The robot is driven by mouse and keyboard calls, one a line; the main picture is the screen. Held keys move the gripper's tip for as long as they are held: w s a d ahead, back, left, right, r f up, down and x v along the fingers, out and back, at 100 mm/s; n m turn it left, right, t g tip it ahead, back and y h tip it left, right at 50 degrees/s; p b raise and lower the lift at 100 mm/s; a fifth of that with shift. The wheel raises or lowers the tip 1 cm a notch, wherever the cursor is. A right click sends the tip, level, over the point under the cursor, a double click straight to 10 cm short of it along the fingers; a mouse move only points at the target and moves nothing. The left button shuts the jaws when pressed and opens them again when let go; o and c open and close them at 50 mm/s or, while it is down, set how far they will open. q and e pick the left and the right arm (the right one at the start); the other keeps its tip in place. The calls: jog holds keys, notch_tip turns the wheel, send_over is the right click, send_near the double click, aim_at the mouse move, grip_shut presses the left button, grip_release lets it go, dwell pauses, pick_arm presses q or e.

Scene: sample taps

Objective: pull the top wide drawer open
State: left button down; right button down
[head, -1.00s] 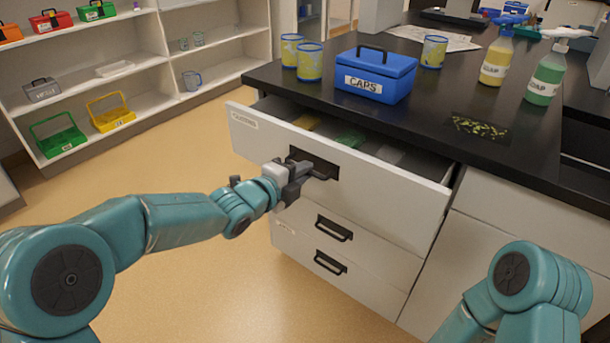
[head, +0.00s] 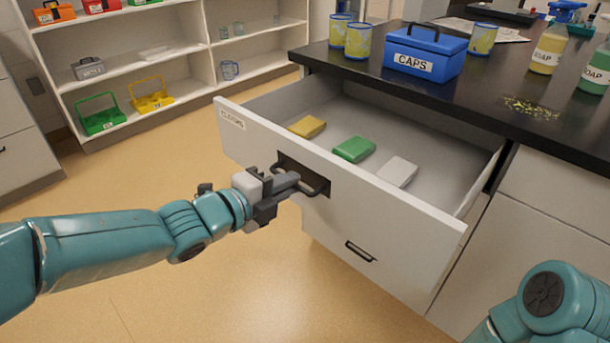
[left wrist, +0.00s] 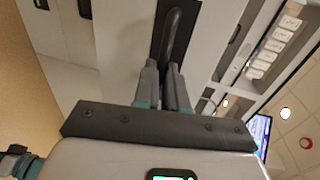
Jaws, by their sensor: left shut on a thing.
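The top wide drawer (head: 400,207) is pulled well out of the counter, its white front facing me with a label at its left end. Its dark handle (head: 318,189) sits in a black recess; the handle also shows in the left wrist view (left wrist: 173,32). My left gripper (head: 298,184) is shut on this handle; its two fingers (left wrist: 165,82) close around the bar in the left wrist view. Inside the drawer lie a yellow block (head: 307,126), a green block (head: 354,149) and a white block (head: 398,172). My right gripper is out of view; only part of that arm shows.
The black countertop (head: 470,95) above holds a blue CAPS box (head: 425,52), several yellow-patterned cups and soap bottles (head: 549,48). A closed lower drawer handle (head: 360,252) is below. Shelves (head: 150,60) stand at the back left. The floor (head: 220,290) before the drawer is clear.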

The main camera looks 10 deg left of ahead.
pick_arm(q)
jog(key=shift+f+v, duration=0.2)
jog(key=shift+v, duration=0.65)
jog(key=shift+f+v, duration=0.15)
jog(key=shift+v, duration=0.75)
jog(key=shift+a, duration=0.1)
jog(key=c, duration=1.2)
grip_release()
jog(key=shift+p+v, duration=2.4)
jog(key=shift+v, duration=5.8)
